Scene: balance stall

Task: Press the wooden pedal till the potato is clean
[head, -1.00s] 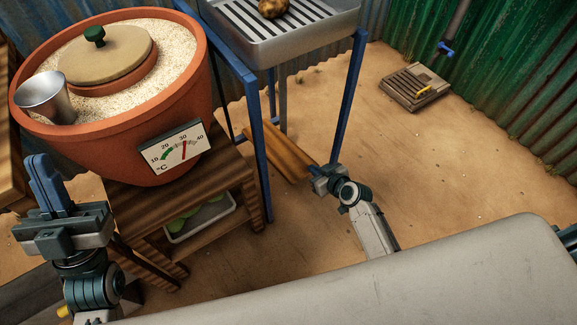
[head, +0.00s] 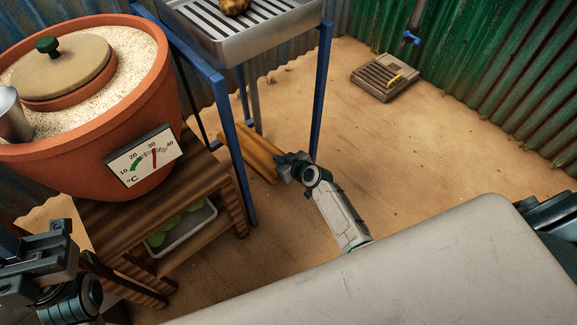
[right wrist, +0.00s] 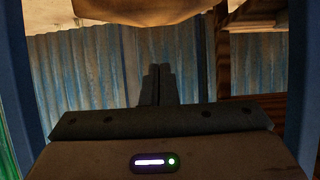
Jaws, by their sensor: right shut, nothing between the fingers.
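The potato (head: 236,7) is brown, lies on the slatted metal basin (head: 235,45) at the top of the head view and is cut by the picture's edge. The wooden pedal (head: 254,158) appears as pale planks on the ground under the basin. My right gripper (head: 281,164) is shut and empty; in the head view its tips overlap the planks' right side. I cannot tell whether it touches them. Its shut fingers also show in the right wrist view (right wrist: 158,85). My left gripper (head: 62,228) is at the lower left, away from the pedal; its jaws are unclear.
Blue legs (head: 320,90) hold the basin. A terracotta pot (head: 90,165) with sand and a dial (head: 142,156) stands on a wooden stand (head: 105,215) at left. A slatted drain (head: 372,78) lies under a blue tap (head: 411,38). The right-hand sandy ground is clear.

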